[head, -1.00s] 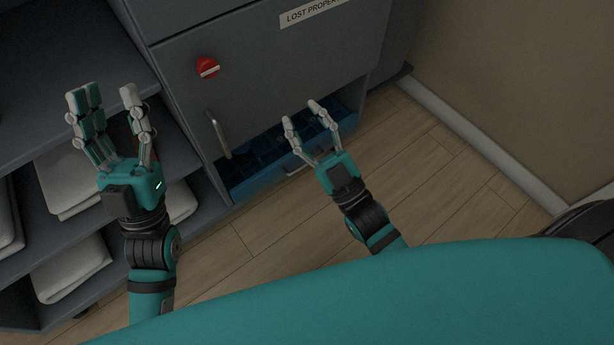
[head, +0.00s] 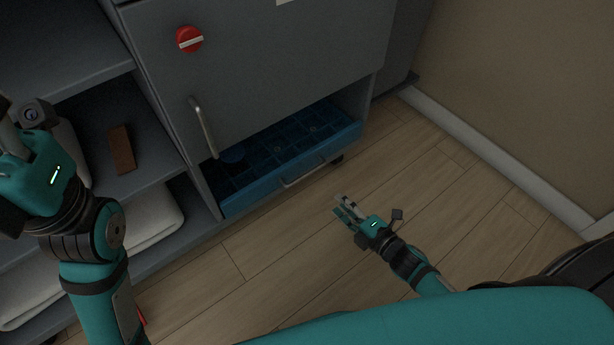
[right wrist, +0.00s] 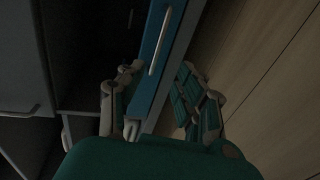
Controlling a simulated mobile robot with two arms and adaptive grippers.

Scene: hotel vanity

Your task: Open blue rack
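The blue rack (head: 290,150) sits low in the grey cabinet, under its door. Its top is divided into compartments, and a silver bar handle (head: 304,173) runs along its front. A round dark-blue thing (head: 233,155) shows at its left end. My right gripper (head: 343,206) is in front of the rack, low over the floor and apart from the handle in the head view. In the right wrist view its fingers are spread (right wrist: 158,98), empty, with the rack's front and handle (right wrist: 160,42) beyond them. My left gripper (head: 22,150) is at the left edge, its fingers partly cut off.
The cabinet door (head: 265,70) above the rack has a vertical handle (head: 204,128) and a red knob (head: 189,39). Shelves at left hold folded white towels (head: 150,222) and a brown block (head: 122,150). The wooden floor (head: 270,240) before the rack is clear. A wall stands at right.

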